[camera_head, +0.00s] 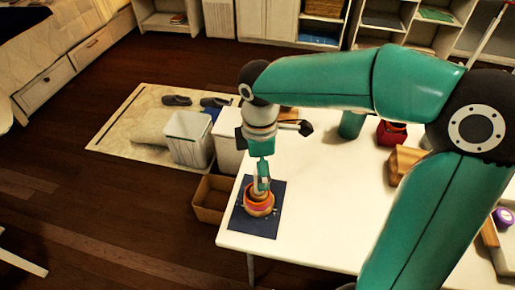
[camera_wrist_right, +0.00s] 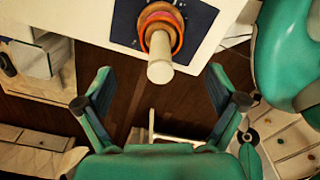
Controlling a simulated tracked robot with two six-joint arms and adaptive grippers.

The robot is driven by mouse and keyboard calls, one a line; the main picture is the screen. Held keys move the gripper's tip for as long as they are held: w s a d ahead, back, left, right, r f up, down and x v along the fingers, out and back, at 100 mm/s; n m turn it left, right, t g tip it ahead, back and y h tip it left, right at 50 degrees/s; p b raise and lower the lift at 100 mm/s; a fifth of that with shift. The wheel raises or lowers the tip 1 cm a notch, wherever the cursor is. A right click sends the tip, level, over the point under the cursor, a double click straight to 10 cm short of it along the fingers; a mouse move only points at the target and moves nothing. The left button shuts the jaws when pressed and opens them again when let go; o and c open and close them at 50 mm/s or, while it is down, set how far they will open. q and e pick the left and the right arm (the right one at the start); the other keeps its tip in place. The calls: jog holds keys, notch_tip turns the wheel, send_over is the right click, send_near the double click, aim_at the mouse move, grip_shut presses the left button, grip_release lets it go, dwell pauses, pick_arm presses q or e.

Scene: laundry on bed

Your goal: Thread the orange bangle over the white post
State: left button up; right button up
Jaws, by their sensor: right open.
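The white post (camera_wrist_right: 160,68) stands on a dark blue mat (camera_head: 250,222), its pale top facing the camera in the right wrist view. The orange bangle (camera_wrist_right: 178,38) is around the post, low down towards the mat, with tan and brown rings around the post beside it. In the head view the rings (camera_head: 259,206) show as a small stack on the mat, and my gripper partly hides the post. My right gripper (camera_head: 263,182) is open above the stack, pointing down. In the wrist view its fingers (camera_wrist_right: 160,85) are wide apart with nothing held. My left gripper is out of view.
The mat lies near the left front corner of the white table (camera_head: 300,240). A cardboard box (camera_head: 211,200) and a white bin (camera_head: 189,138) stand on the floor to the left. A red container (camera_head: 391,134) and wooden block (camera_head: 404,163) stand farther right on the table.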

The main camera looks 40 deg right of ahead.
notch_tip(320, 180, up, 11)
dwell(0.3)
dwell(0.9)
